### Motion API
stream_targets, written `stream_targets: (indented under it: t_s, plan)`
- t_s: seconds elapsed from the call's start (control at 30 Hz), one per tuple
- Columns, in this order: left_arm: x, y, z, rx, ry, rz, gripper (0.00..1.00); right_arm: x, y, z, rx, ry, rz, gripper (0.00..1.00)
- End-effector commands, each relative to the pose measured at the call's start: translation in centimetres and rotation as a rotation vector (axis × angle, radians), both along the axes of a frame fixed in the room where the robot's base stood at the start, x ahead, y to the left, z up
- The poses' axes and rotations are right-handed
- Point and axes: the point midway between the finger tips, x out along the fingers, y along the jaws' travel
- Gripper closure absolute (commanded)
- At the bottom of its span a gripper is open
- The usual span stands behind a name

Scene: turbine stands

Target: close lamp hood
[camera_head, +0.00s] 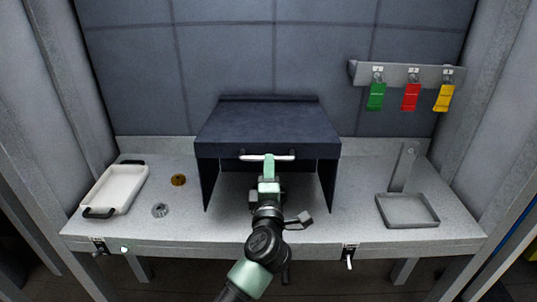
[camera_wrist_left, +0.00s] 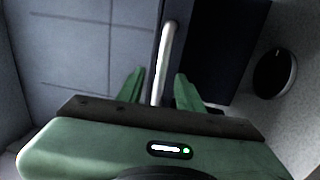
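The dark blue lamp hood (camera_head: 267,122) stands in the middle of the bench. Its front below the top panel is open between two side walls. A white bar handle (camera_head: 283,158) sits at the front edge of the top panel. My left gripper (camera_head: 268,161) is at this handle, reaching up from the front. In the left wrist view the green fingers of the gripper (camera_wrist_left: 159,74) are apart. The handle (camera_wrist_left: 168,50) runs between them with gaps on both sides. The dark hood (camera_wrist_left: 225,45) is at its right. My right gripper is not in view.
A white tray (camera_head: 113,189) with black handles, a brass part (camera_head: 179,180) and a grey gear-like part (camera_head: 160,210) are on the left of the bench. A grey tray (camera_head: 407,224) is on the right. Green, red and yellow tags (camera_head: 411,97) hang on a rack at the back right.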

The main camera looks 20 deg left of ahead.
Motion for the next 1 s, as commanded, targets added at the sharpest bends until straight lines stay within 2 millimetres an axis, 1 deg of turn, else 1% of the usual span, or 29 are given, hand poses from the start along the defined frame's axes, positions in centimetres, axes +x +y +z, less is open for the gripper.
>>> stream_targets:
  t_s: [0.03, 0.1, 0.2, 0.3, 0.43, 0.63, 0.67, 0.7, 0.77, 1.0]
  plan:
    - [0.9, 0.3, 0.3, 0.002, 0.0, 0.0, 0.64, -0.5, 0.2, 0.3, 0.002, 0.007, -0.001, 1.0]
    - [2.0, 0.6, 0.4, 0.001, -0.001, 0.0, 0.64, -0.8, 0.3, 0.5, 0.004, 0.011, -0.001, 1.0]
    - [3.2, 0.9, 0.4, 0.001, -0.001, -0.001, 0.64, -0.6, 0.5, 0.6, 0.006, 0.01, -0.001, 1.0]
    - [4.0, 1.1, 0.4, 0.0, -0.001, -0.001, 0.64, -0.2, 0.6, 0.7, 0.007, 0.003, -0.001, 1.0]
    - [4.4, 1.3, 0.3, 0.0, 0.0, -0.001, 0.64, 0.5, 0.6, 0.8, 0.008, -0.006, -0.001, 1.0]
    - [4.4, 1.2, 0.3, 0.0, 0.0, -0.001, 0.64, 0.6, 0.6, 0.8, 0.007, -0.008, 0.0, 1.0]
    - [4.4, 1.2, 0.3, 0.0, 0.0, -0.001, 0.72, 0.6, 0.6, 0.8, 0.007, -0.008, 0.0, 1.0]
    - [4.4, 1.2, 0.3, 0.0, 0.0, -0.001, 0.83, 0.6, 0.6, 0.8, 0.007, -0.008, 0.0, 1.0]
    - [4.4, 1.2, 0.3, 0.0, -0.001, -0.001, 1.0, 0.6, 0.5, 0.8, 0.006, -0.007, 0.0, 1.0]
    - [4.4, 1.2, 0.3, 0.0, -0.001, -0.001, 1.0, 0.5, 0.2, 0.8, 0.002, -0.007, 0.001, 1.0]
